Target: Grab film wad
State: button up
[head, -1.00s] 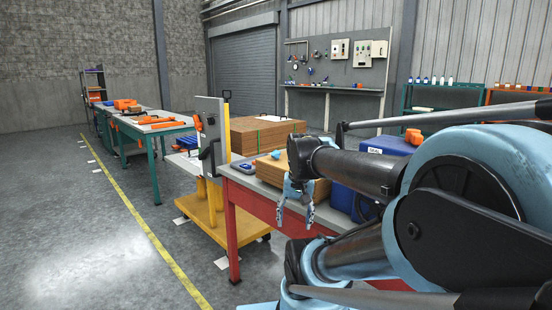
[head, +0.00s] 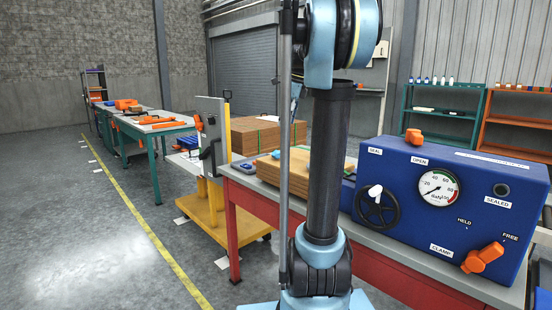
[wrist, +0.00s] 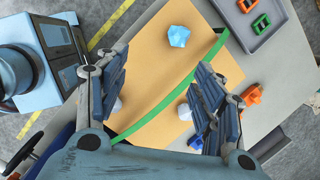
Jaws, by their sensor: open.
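A light-blue crumpled wad (wrist: 179,36) lies on the tan board stack (wrist: 155,45) in the wrist view, beyond my fingertips. Whitish wads (wrist: 184,111) lie nearer, one by each finger; I cannot tell which wad is the film wad. My gripper (wrist: 160,65) is open and empty above the stack, its fingers apart on either side of a green strap (wrist: 150,112). In the head view a small blue thing (head: 276,154) shows on the stack (head: 297,178); my arm hides the gripper there.
A grey tray (wrist: 243,38) with green and orange pieces lies beside the stack. An orange piece (wrist: 251,95) sits on the grey bench. The blue press panel (head: 455,205) with gauge, handwheel and orange levers stands on the bench at right in the head view.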

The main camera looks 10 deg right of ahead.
jog(key=w+r+m, duration=0.1)
jog(key=w+m, duration=0.1)
jog(key=w, duration=0.1)
send_near(277, 150)
jog(key=x, duration=0.5)
jog(key=shift+d+f, duration=0.1)
jog(key=shift+f, duration=0.05)
jog(key=shift+x, duration=2.75)
jog(key=shift+c, duration=0.2)
jog(key=c, duration=0.8)
